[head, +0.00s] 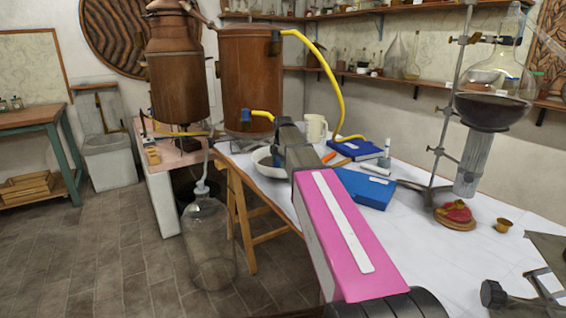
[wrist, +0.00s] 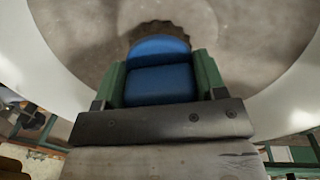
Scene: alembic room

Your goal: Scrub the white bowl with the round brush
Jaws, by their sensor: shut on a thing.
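The white bowl (head: 267,168) stands on the white table, partly hidden behind my arm in the head view. In the wrist view its pale wall (wrist: 55,45) curves around both sides and its grey inside lies ahead. My gripper (wrist: 160,78) is shut, its green fingers on either side of the blue body of the round brush (wrist: 160,82). A dark ragged edge shows beyond the blue part, over the bowl's inside. The brush is inside the bowl's outline; I cannot tell how firmly it touches the bottom. In the head view my gripper (head: 279,156) is over the bowl.
A cream mug (head: 315,128) stands behind my gripper. Two blue books (head: 364,188) lie to the right. A copper vessel (head: 250,80) with a yellow hose (head: 328,75) stands behind the bowl.

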